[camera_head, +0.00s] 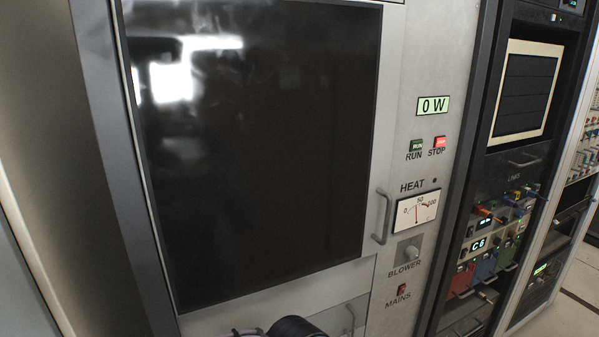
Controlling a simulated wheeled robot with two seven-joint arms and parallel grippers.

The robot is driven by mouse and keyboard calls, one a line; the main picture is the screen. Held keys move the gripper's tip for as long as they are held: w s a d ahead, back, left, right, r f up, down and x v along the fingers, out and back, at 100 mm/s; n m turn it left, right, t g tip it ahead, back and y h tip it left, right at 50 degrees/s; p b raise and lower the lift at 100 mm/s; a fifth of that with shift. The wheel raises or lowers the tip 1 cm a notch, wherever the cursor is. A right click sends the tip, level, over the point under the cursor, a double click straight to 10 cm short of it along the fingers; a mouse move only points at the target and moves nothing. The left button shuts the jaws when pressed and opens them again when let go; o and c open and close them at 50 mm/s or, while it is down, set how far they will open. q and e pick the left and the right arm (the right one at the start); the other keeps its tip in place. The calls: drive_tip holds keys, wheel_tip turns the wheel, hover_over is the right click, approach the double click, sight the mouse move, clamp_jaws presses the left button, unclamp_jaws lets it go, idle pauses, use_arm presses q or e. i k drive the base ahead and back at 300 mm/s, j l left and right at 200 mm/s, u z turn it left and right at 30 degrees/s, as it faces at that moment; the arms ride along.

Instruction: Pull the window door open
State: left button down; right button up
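The window door (260,150) is a large dark glass pane in a light grey frame on the transmitter rack, filling the left and middle of the head view. It looks shut, flush with the panel around it. Bright reflections show at its upper left. A vertical metal bar handle (381,216) is at the door's lower right, beside the heat meter. No gripper fingers show in the view. A black rounded part at the bottom edge, below the pane, may be part of my arm; I cannot tell. Nothing touches the handle.
Right of the handle are a 0 W display (433,106), RUN and STOP buttons, a heat meter (417,210), a blower knob (411,252) and a mains switch (401,290). A lower panel has another handle (350,319). Another rack with coloured modules (483,265) stands at right.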

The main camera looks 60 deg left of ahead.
sight(263, 131)
drive_tip(key=u, duration=2.1)
